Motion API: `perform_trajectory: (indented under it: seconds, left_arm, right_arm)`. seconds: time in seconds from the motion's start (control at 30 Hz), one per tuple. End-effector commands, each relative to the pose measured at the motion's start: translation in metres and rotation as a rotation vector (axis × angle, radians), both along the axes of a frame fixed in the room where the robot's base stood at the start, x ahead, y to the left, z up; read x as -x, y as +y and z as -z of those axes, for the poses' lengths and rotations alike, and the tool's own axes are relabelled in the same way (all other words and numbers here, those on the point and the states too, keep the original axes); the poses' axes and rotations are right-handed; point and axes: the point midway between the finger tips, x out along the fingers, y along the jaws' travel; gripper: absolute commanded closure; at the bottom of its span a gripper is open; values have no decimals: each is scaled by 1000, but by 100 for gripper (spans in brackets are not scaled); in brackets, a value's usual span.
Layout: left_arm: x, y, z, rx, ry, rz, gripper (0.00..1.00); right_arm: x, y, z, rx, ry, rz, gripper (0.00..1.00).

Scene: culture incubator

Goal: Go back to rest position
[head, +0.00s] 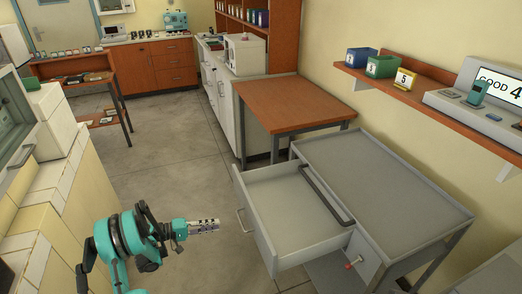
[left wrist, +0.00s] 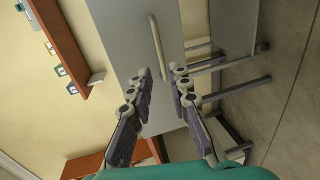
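My left gripper (head: 205,226) comes in from the lower left in the head view. It is in free air over the floor, left of the grey cart's pulled-out drawer (head: 262,215) and apart from it. In the left wrist view the two fingers of the left gripper (left wrist: 162,74) are spread with a gap between their tips, and nothing is held between them. My right gripper is in neither view.
The grey cart (head: 385,190) stands at right, its drawer open toward the aisle. Behind it is an orange-topped table (head: 290,103). A wall shelf (head: 420,98) carries small boxes and a display device (head: 490,95). Tiled counters (head: 45,200) line the left. The floor (head: 180,140) between is clear.

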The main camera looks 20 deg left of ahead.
Motion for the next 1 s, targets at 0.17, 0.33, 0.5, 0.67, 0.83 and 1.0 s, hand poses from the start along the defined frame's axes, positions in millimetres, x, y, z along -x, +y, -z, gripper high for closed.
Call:
perform_trajectory:
  seconds: [0.17, 0.33, 0.5, 0.67, 0.83, 1.0]
  left_arm:
    - [-7, -9, -15, -31, 22, 2, 81]
    - [-20, -42, -59, -151, 93, 11, 81]
    - [-15, -85, -106, -318, 156, 18, 81]
    - [8, -122, -143, -485, 189, 26, 81]
    - [49, -156, -173, -670, 194, 38, 81]
    - [99, -180, -194, -859, 168, 52, 81]
  right_arm:
    - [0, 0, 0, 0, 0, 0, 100]
    - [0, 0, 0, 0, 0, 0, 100]
    - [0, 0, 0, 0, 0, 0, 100]
    - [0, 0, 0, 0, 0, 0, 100]
    - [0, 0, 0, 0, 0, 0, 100]
    - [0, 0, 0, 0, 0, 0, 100]
